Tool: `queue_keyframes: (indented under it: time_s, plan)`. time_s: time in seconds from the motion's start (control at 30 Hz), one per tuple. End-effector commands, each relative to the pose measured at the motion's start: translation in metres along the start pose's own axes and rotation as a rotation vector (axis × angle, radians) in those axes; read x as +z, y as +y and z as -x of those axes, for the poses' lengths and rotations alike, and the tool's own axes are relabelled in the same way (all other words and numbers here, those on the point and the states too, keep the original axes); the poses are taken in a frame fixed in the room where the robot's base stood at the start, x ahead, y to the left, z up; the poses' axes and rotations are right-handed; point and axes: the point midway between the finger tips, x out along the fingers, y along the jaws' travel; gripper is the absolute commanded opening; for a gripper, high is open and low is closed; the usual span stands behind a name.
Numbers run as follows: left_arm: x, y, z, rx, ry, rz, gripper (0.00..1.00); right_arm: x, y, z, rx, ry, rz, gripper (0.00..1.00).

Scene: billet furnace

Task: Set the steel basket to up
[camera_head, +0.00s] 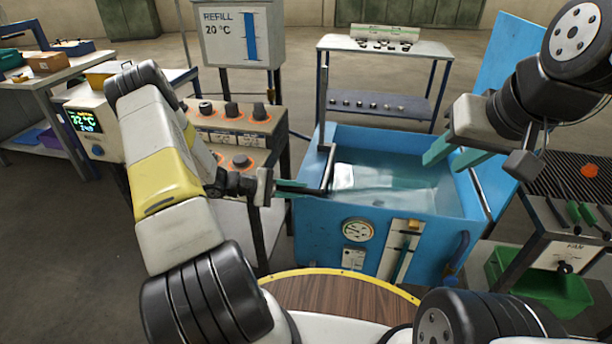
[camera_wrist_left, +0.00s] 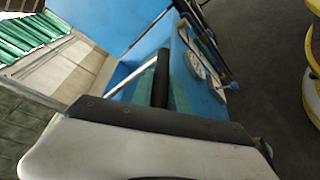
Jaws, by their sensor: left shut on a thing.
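The blue tank (camera_head: 330,222) holds clear water, with a pale patch under its surface at the left. I cannot clearly make out the steel basket there. A dark upright lever (camera_head: 329,163) stands at the tank's left rim. My left gripper (camera_head: 305,188) reaches in from the left and is shut on the basket's dark handle at that rim.
A control bench with several black knobs (camera_head: 240,161) stands left of the tank. A sign (camera_head: 238,35) reads "REFILL 20 °C". A gauge (camera_head: 357,230) is on the tank's front. A shelf table (camera_head: 380,46) stands behind. A green bin (camera_head: 545,285) lies at the right.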

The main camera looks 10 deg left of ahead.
Motion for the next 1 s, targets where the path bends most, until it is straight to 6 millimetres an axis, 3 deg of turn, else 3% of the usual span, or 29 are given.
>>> queue_keyframes:
  time_s: [0.27,0.7,1.0]
  plan:
    - [0.026,0.044,0.012,0.001,0.0,-0.008,0.0,0.0,0.0,0.0,0.0,0.0,0.0,0.36]
    - [0.085,0.138,0.036,0.001,0.001,-0.01,0.0,0.0,0.0,0.0,0.0,0.0,0.0,0.36]
    - [0.109,0.177,0.046,0.001,0.0,-0.007,0.0,0.0,0.0,0.0,0.0,0.0,0.0,0.36]
